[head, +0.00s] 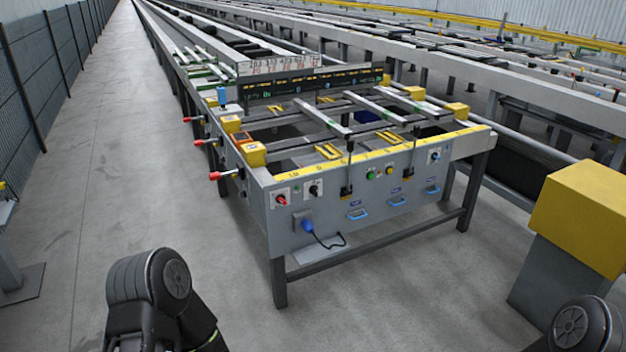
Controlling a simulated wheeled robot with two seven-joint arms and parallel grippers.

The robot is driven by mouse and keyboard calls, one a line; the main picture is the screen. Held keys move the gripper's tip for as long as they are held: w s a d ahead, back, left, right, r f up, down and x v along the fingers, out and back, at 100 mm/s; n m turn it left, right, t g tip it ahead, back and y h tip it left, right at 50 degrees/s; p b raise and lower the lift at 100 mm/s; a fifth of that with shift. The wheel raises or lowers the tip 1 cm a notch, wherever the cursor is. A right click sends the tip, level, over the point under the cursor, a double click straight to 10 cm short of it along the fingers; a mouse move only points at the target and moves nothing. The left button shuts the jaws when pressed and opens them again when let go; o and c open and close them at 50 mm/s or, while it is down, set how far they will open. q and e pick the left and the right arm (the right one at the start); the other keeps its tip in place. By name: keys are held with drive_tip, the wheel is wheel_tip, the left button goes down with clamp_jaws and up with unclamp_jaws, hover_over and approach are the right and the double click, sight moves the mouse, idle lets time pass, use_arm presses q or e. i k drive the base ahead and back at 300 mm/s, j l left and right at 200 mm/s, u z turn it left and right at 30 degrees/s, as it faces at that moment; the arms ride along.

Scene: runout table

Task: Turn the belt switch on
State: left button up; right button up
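The grey front panel (268,225) of the runout table carries several controls. At its left end are a red rotary knob (281,199) and, beside it, a black rotary knob (316,190) on a pale plate. Another small switch (435,157) sits on a pale plate near the right end. Green (370,176) and yellow (389,171) round buttons are in the middle. The labels are too small to read, so I cannot tell which is the belt switch or its setting. Only links of my arms show at the bottom corners; both grippers are out of view.
A blue plug (307,226) with a black cable juts from the panel. Blue handles (358,214) sit low on it. Red-tipped levers (216,175) stick out on the left side. A yellow-topped box (583,216) stands at right. Floor (130,200) at left is clear.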

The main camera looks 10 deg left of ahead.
sight(280, 198)
drive_tip(key=i+l, duration=0.2)
drive_tip(key=i, duration=0.2)
drive_tip(key=i+l, duration=0.2)
drive_tip(key=i, duration=0.25)
drive_tip(key=i+l, duration=0.2)
drive_tip(key=i, duration=0.2)
drive_tip(key=i+l, duration=0.2)
drive_tip(key=i, duration=0.2)
